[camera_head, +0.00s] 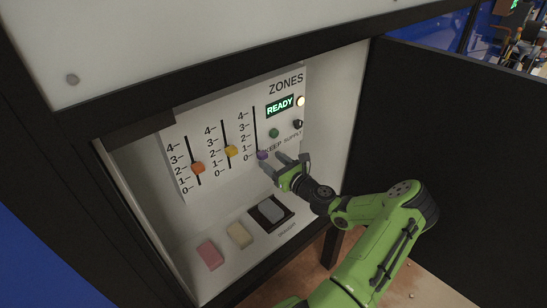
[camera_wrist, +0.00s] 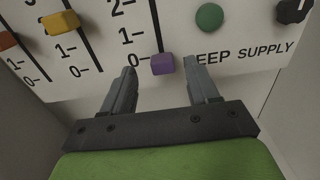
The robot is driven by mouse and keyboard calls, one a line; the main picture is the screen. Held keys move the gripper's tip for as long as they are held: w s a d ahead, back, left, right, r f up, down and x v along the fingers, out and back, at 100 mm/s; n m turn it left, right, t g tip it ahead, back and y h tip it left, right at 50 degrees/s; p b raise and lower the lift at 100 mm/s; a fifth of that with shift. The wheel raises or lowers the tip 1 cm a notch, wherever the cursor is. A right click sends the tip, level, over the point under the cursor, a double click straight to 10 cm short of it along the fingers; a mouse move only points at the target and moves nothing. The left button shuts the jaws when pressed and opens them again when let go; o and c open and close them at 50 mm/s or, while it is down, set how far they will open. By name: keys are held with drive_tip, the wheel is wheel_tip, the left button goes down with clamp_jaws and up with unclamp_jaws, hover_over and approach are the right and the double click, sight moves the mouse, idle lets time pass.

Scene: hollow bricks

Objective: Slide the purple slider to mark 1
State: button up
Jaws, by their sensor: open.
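The purple slider (camera_head: 262,155) is the rightmost of three sliders on the white panel, at the bottom of its vertical slot near mark 0. In the wrist view the purple slider (camera_wrist: 163,64) lies just beyond and between my fingertips, with mark 1 printed to its upper left. My gripper (camera_head: 279,162) is open, its fingers pointing at the panel; it also shows in the wrist view (camera_wrist: 160,78). One finger is on each side of the slider, and I cannot tell whether either touches it.
An orange slider (camera_head: 198,168) and a yellow slider (camera_head: 231,151) are to the left. A green button (camera_head: 273,133) and a black knob (camera_head: 298,124) are to the right. The dark door (camera_head: 450,130) stands open at right.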

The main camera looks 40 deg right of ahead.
sight(264, 155)
drive_tip(key=w, duration=0.4)
drive_tip(key=shift+w+d+f, duration=0.1)
drive_tip(key=shift+d, duration=0.15)
clamp_jaws()
